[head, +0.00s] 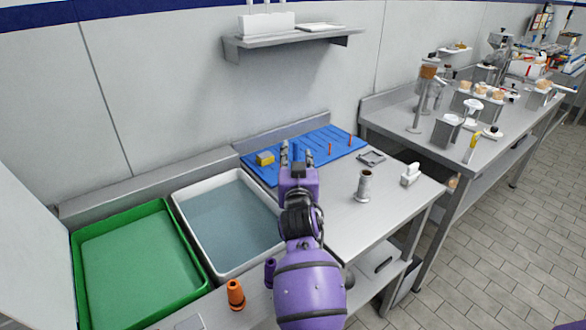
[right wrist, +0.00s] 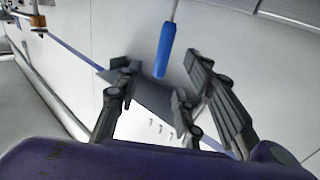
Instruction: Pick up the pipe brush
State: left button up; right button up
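A blue handle on a thin light rod, apparently the pipe brush (right wrist: 165,52), shows in the right wrist view. Its handle end lies in the space between the fingers of my right gripper (right wrist: 163,85), which are spread apart. I cannot tell its exact depth relative to the fingertips. In the head view, my right gripper (head: 297,158) is at the front edge of the blue mat, with a small blue piece visible between its fingers. The brush's bristles are not clear. My left gripper is not in view.
The blue mat (head: 325,149) holds a yellow block (head: 265,158) and small orange pegs. A white basin of water (head: 190,208) and a green tray (head: 85,268) lie left. A metal cylinder (head: 364,186) and white holder (head: 411,174) stand right. A wall shelf (head: 290,42) is above.

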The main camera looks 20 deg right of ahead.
aim_at(296, 149)
jog(key=shift+w+d+r, duration=0.1)
jog(key=shift+w+d, duration=0.1)
jog(key=shift+w, duration=0.25)
jog(key=x, duration=0.5)
jog(key=shift+a+f, duration=0.15)
jog(key=shift+f, duration=0.1)
grip_shut()
